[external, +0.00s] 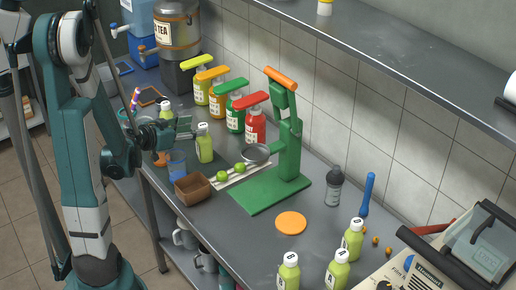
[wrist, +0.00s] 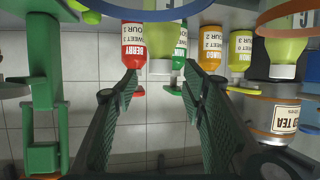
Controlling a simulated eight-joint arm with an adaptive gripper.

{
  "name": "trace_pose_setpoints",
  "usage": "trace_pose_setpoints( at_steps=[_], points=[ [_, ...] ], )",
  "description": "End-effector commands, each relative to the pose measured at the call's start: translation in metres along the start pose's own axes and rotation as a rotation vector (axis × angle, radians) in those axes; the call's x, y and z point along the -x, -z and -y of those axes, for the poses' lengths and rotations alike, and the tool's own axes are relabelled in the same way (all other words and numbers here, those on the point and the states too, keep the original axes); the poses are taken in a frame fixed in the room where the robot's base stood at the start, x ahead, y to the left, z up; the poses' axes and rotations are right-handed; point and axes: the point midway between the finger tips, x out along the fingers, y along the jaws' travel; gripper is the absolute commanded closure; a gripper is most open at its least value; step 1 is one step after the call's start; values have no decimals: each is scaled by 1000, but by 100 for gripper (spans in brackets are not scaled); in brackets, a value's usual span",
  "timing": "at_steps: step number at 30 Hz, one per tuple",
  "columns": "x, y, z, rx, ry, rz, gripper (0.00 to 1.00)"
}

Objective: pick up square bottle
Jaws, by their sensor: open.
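Several light green bottles with white caps stand on the counter; which one is the square bottle I cannot tell for sure. One green bottle (external: 205,147) stands just right of my gripper (external: 165,134), apart from it. In the wrist view, which appears upside down, a green bottle (wrist: 160,42) with a white cap lies ahead between the lines of my open fingers (wrist: 160,88). Nothing is between the fingers. Another green bottle (wrist: 285,50) is at the right of that view. In the external view one more (external: 165,111) stands behind my gripper, partly hidden.
A blue cup (external: 177,164) and brown box (external: 192,188) stand near the counter's front edge. Pump bottles (external: 255,125) line the wall. The green press (external: 290,150) stands to the right. More green bottles (external: 352,240) stand at the near right. An orange disc (external: 291,223) lies on the counter.

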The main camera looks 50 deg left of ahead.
Motion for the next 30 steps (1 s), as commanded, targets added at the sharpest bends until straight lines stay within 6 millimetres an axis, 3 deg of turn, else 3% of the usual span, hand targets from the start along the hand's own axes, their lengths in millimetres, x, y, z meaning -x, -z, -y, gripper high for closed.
trace_pose_setpoints(
  at_steps=[14,30],
  points=[
    [-6,0,0,0,0,0,58],
    [-54,-2,0,-1,0,0,58]
  ],
)
